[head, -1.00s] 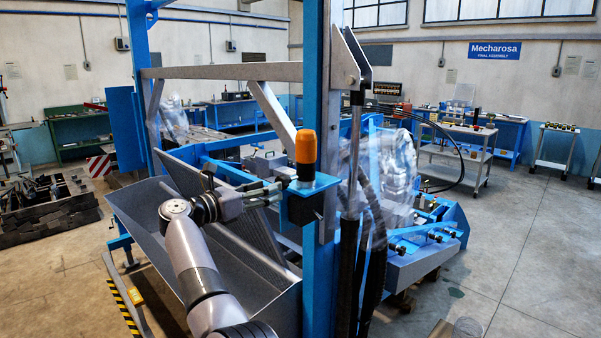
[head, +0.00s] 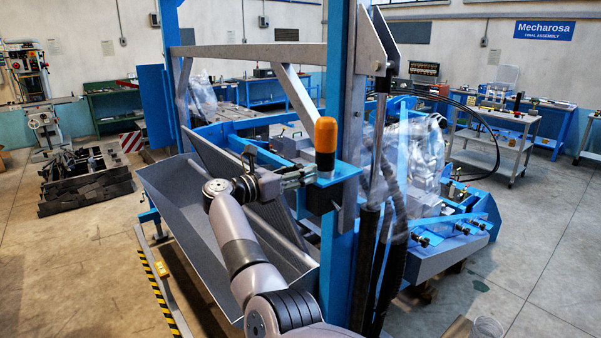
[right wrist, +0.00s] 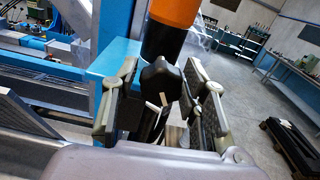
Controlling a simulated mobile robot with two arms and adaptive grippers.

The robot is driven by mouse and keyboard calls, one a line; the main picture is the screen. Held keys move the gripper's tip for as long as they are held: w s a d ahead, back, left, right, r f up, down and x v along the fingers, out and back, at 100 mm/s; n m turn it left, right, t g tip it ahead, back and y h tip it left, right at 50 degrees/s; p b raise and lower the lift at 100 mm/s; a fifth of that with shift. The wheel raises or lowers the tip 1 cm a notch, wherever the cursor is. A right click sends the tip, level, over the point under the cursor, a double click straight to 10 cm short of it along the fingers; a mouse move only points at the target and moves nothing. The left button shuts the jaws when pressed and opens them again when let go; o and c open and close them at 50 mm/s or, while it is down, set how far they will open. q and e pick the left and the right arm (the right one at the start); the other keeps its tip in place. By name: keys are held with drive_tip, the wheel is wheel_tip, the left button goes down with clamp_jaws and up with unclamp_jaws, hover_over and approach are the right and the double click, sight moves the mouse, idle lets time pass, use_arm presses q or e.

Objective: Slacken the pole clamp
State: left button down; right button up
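The pole clamp is a blue bracket (head: 340,173) on the blue upright, under an orange beacon (head: 325,143). In the right wrist view, the clamp's black lobed knob (right wrist: 160,82) shows below the orange beacon (right wrist: 172,22), in front of the blue bracket (right wrist: 112,62). My right gripper (head: 300,178) reaches the bracket from the left. In the right wrist view its two fingers (right wrist: 160,88) stand apart on either side of the knob, with narrow gaps seeming to show. In the head view the knob is hidden by the fingers. My left gripper is out of view.
A grey trough (head: 190,225) lies below my right arm. The blue upright (head: 337,265) and black hoses (head: 392,255) stand close to the right of the gripper. A yellow-black striped rail (head: 163,290) is at lower left. Open floor (head: 545,260) lies at right.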

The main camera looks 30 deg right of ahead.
drive_tip(key=c, duration=0.8)
